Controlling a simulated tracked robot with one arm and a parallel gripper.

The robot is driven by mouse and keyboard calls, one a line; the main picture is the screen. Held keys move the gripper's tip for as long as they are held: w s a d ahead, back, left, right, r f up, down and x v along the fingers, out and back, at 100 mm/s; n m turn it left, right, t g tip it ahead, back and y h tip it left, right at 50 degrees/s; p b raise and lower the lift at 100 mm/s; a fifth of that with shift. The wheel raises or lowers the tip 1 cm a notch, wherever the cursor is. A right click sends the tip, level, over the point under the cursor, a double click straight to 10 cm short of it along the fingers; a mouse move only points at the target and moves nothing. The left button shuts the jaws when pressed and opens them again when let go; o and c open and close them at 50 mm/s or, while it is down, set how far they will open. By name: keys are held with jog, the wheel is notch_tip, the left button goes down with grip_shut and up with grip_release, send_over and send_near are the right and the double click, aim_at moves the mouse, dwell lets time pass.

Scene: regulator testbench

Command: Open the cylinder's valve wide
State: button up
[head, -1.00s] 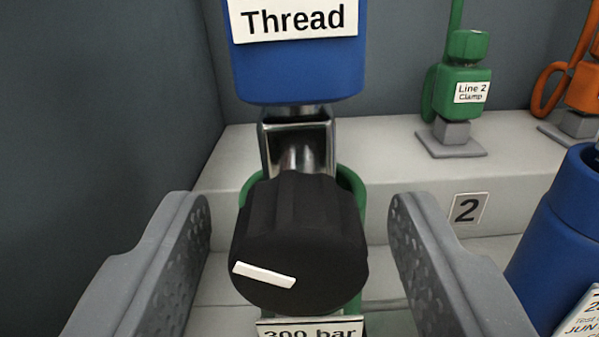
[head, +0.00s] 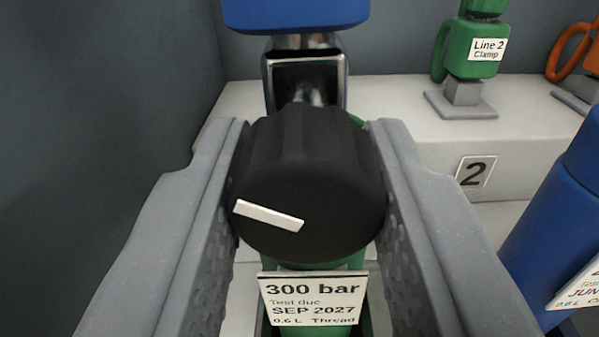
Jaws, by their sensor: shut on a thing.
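The black valve knob (head: 308,165) is in the middle of the head view, with ribbed sides. The white pointer bar (head: 268,215) on its face lies nearly level, tilting slightly down to the right. My gripper (head: 307,180) is shut on the knob, one grey finger on its left side and one on its right. Below the knob is the green cylinder (head: 325,332), mostly hidden, with a label (head: 312,298) reading 300 bar, SEP 2027, 0.6 L Thread. A metal clamp frame (head: 305,75) under a blue block (head: 295,14) stands just behind the knob.
A blue cylinder (head: 560,215) stands close at the right. A green Line 2 Clamp connector (head: 470,50) and part of an orange one (head: 575,50) stand on the pale ledge (head: 405,110) behind. A dark wall is at left.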

jog(key=shift+r+n+p, duration=0.15)
jog(key=shift+n+p, duration=0.15)
jog(key=shift+p, duration=0.1)
jog(key=shift+r+n+p, duration=0.1)
jog(key=shift+n+p, duration=0.4)
jog(key=shift+p, duration=0.35)
jog(key=n+p, duration=0.2)
jog(key=shift+n+p, duration=0.3)
jog(key=shift+p, duration=0.05)
jog(key=shift+d+n+p, duration=0.1)
jog(key=shift+n+p, duration=1.25)
jog(key=shift+n, duration=0.85)
jog(key=shift+f, duration=0.2)
jog(key=o, duration=1)
jog(key=shift+s, duration=0.1)
